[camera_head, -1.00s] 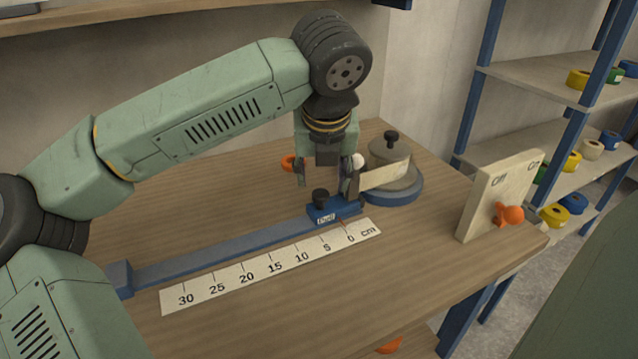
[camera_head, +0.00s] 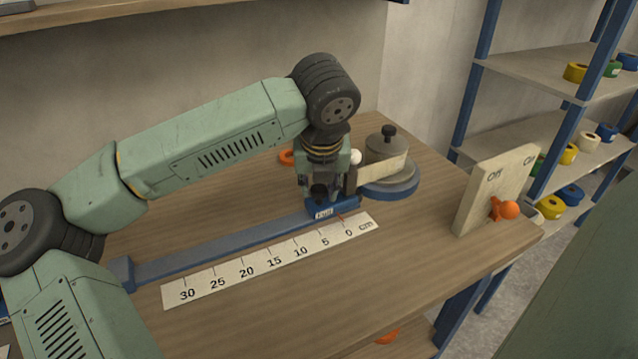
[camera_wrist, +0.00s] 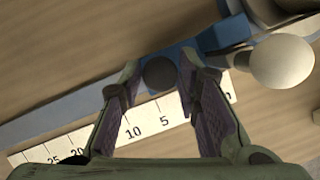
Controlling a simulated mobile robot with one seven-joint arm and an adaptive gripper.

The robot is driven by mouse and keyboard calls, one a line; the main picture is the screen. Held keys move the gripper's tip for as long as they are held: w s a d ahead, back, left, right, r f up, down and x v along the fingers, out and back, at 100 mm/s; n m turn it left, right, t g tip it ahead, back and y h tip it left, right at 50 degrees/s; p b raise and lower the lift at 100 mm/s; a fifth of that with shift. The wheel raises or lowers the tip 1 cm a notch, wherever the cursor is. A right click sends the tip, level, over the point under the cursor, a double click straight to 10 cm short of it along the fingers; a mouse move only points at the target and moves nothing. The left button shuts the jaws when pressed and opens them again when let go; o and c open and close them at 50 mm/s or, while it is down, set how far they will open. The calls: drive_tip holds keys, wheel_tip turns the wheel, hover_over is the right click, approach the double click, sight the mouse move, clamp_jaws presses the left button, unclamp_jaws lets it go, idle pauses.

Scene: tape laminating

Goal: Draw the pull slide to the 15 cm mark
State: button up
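The blue pull slide (camera_head: 342,205), labelled "Pull", sits at the right end of its blue rail (camera_head: 225,244). Its red pointer is at about the 0 mark of the white cm scale (camera_head: 270,262). The slide's black knob shows in the wrist view (camera_wrist: 160,73). My gripper (camera_head: 320,196) is lowered over the slide, its fingers (camera_wrist: 159,68) on either side of the knob. Small gaps seem to show between the knob and both fingers, so it looks open. In the head view my gripper hides most of the knob. The 15 mark is farther left along the scale.
A tape strip runs from the slide to a roll on a round blue base (camera_head: 394,190) at right. A white ball (camera_wrist: 282,61) is close by the slide's right end. An Off/On board (camera_head: 490,190) with an orange lever stands at the right edge. The rail leftward is clear.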

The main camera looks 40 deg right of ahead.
clamp_jaws()
idle(0.3)
drive_tip(key=shift+a+f, duration=0.1)
drive_tip(key=shift+a, duration=0.1)
drive_tip(key=w+a+b, duration=0.1)
drive_tip(key=a+b, duration=0.1)
drive_tip(key=a, duration=0.2)
drive_tip(key=w+a+b, duration=0.1)
drive_tip(key=a+b, duration=0.2)
drive_tip(key=a, duration=0.1)
drive_tip(key=w+a+b, duration=0.1)
drive_tip(key=a+b, duration=0.1)
drive_tip(key=a, duration=0.2)
drive_tip(key=shift+w+a+b, duration=0.1)
drive_tip(key=shift+a+b, duration=0.25)
drive_tip(key=shift+w+a, duration=0.15)
drive_tip(key=shift+a, duration=0.6)
drive_tip(key=shift+o, duration=2.4)
unclamp_jaws()
